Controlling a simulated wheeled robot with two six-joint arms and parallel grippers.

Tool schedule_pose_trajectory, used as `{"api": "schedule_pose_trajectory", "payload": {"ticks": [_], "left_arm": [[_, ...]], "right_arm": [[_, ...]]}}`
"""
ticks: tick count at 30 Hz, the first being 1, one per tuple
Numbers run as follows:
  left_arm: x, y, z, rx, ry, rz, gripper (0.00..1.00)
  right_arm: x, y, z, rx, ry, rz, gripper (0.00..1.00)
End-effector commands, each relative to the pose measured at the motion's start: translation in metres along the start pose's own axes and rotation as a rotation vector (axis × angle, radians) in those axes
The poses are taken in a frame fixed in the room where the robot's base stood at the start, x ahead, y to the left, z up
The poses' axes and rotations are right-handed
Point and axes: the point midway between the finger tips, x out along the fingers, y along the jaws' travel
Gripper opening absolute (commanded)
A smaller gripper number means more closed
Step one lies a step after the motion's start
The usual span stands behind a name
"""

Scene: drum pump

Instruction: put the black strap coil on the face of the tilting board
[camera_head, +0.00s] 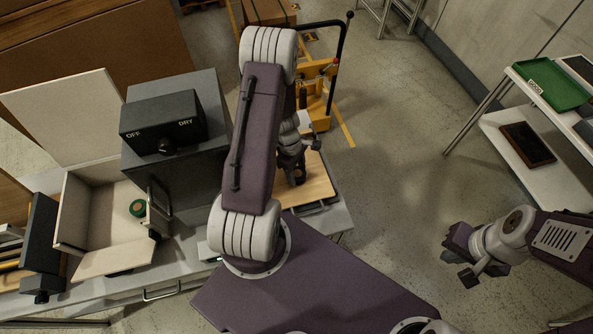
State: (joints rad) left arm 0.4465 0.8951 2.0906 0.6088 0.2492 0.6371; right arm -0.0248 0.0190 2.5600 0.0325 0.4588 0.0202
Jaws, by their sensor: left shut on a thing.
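My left gripper (292,163) is over the wooden face of the tilting board (317,187), partly hidden behind my own arm. It is shut on a small dark thing (298,176), which looks like the black strap coil. I cannot tell whether the coil touches the board. The board is a light wooden plate on a dark base, at the right end of the grey bench. My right gripper (456,261) is open and empty over the floor at the right.
A grey box with an OFF/DRY knob (163,122) stands left of my arm. An open bin (88,215) holds a green tape roll (138,208). A yellow pallet truck (318,97) is behind. A shelf at the right carries a green tray (551,84) and a dark tray (527,144).

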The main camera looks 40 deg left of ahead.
Motion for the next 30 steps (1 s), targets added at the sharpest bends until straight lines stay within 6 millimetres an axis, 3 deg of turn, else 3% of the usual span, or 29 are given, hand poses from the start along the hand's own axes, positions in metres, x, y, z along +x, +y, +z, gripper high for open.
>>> {"api": "schedule_pose_trajectory", "payload": {"ticks": [1, 3, 14, 24, 30], "left_arm": [[0.002, 0.0, 0.0, 0.0, 0.0, 0.0, 0.56], [0.001, 0.0, 0.0, 0.0, 0.0, 0.0, 0.75], [-0.006, 0.0, 0.001, 0.0, 0.0, 0.0, 0.75], [-0.086, 0.001, 0.0, 0.0, 0.002, 0.005, 0.75], [-0.117, 0.001, 0.0, 0.0, 0.0, 0.002, 0.75]], "right_arm": [[0.002, 0.0, 0.0, 0.0, 0.0, 0.0, 0.0], [0.001, 0.0, 0.0, 0.0, 0.0, 0.0, 0.0], [-0.006, 0.0, -0.001, 0.0, 0.0, 0.0, 0.0], [-0.021, 0.0, -0.002, 0.0, 0.0, 0.0, 0.0], [-0.022, 0.0, -0.002, 0.0, 0.0, 0.0, 0.0]]}}
